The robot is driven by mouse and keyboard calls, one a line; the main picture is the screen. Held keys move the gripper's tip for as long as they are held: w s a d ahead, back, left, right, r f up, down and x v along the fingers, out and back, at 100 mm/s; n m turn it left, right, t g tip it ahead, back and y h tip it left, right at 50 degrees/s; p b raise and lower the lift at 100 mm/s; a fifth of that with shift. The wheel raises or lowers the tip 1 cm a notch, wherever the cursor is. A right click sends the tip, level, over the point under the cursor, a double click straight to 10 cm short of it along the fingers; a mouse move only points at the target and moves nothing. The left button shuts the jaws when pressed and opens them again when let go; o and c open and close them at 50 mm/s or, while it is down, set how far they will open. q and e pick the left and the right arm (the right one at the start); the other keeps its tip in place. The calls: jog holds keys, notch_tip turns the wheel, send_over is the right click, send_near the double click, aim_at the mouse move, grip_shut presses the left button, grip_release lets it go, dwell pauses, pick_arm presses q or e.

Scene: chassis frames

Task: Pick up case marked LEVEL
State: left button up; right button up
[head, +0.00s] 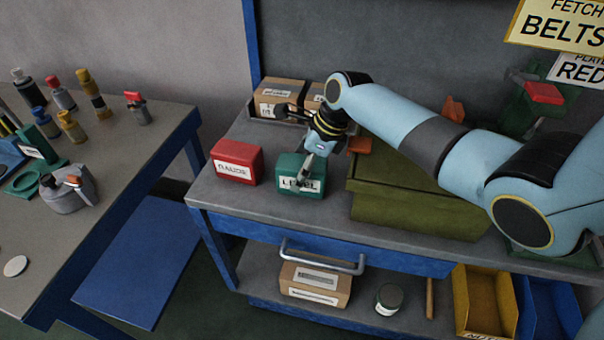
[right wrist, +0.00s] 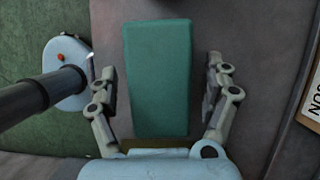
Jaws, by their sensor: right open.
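The case marked LEVEL is a green box (head: 312,186) with a white label, standing on the grey workbench top near its front edge. My right gripper (head: 305,172) reaches over it from above and covers part of its top and label. In the right wrist view the green case (right wrist: 158,80) lies between the two open fingers of my right gripper (right wrist: 160,88), with a gap on each side. The fingers do not visibly touch it. My left gripper is not in the head view.
A red case (head: 237,162) stands just left of the green case. A large olive box (head: 415,205) stands close on its right. Cardboard boxes (head: 278,97) sit behind. A drawer handle (head: 322,257) juts out below. A side table (head: 120,150) with bottles is at left.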

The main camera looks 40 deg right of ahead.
jog(key=shift+c, duration=0.2)
jog(key=c, duration=1.5)
jog(key=shift+c, duration=0.2)
